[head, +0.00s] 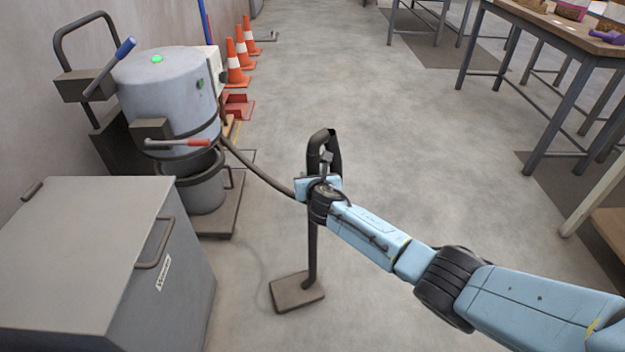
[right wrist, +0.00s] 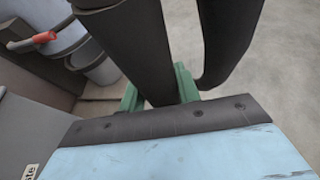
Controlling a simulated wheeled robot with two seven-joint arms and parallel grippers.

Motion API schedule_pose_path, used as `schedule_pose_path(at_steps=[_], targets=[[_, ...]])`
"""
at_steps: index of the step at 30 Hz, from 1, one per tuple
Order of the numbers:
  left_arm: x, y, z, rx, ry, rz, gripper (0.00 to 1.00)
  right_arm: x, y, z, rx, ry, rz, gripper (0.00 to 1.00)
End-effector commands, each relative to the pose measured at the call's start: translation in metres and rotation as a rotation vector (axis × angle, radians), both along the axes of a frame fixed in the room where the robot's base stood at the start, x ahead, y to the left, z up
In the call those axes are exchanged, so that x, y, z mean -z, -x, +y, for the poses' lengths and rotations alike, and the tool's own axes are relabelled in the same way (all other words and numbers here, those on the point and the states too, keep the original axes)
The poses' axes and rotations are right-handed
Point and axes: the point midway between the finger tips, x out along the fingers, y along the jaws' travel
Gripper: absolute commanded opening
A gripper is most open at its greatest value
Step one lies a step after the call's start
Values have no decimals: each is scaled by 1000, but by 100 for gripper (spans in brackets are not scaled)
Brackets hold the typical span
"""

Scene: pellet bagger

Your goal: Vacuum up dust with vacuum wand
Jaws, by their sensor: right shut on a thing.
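The vacuum wand (head: 312,245) stands nearly upright in the middle of the head view, its flat floor nozzle (head: 298,291) on the concrete. A dark hose (head: 258,172) runs from it to the grey vacuum drum (head: 172,95) at the left, which has a green light on top. My right gripper (head: 318,186) is shut on the wand below its curved top. In the right wrist view the green fingers (right wrist: 160,88) sit around the dark tube (right wrist: 140,50). My left gripper is not in view. I cannot make out any dust on the floor.
A grey lidded bin (head: 85,260) stands at the near left, beside the wand's nozzle. Orange cones (head: 236,65) line the wall behind the drum. Workbenches (head: 560,35) with metal legs stand at the right, over dark mats. The concrete floor (head: 400,130) between is open.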

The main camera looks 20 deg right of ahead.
Motion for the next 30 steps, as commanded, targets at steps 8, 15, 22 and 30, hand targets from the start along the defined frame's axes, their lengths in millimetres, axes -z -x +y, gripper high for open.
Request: schedule_pose_path(at_steps=[8,15,22,30], targets=[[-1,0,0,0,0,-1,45,-3,-2,1,-1,-2,-4,5],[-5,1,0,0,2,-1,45,-4,-3,-8,2,-1,-3,5],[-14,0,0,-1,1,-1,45,-8,-5,-34,1,1,-4,5],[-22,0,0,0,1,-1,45,-11,-7,-64,1,1,-4,5]])
